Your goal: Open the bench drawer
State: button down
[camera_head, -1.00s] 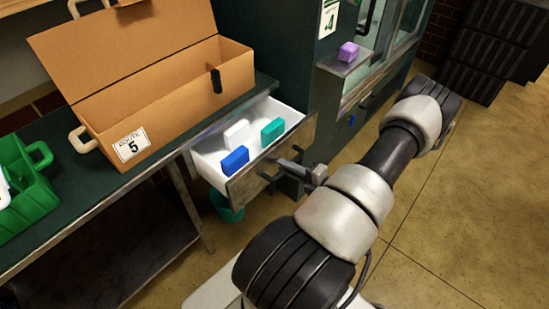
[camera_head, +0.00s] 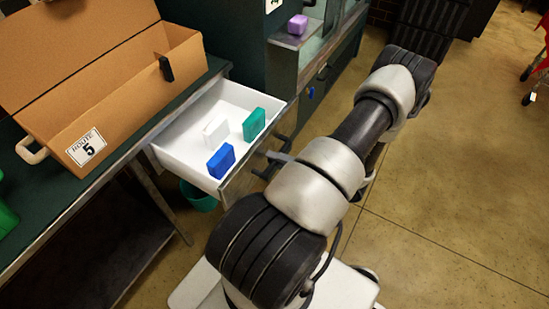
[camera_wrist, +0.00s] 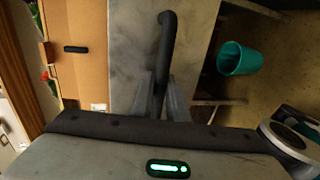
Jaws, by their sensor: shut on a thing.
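The bench drawer (camera_head: 182,157) stands well out from under the bench in the head view, its white inside in full sight. Its grey front (camera_head: 240,184) faces my arm. My gripper (camera_head: 273,165) is at the drawer front, partly hidden by my arm. In the wrist view its two fingers (camera_wrist: 164,98) are shut around the dark bar handle (camera_wrist: 167,45) on the grey drawer front (camera_wrist: 130,60).
An open cardboard box (camera_head: 120,110) marked Route 5 stands on the bench. A teal bin (camera_head: 198,197) is on the floor below the drawer. A cabinet with a purple block (camera_head: 298,24) on its ledge stands behind. The floor at right is mostly clear.

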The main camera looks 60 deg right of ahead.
jog(key=c, duration=1.7)
grip_release()
jog(key=v, duration=1.7)
jog(key=shift+s+r+p, duration=0.1)
jog(key=shift+s+p, duration=0.15)
jog(key=shift+p, duration=0.15)
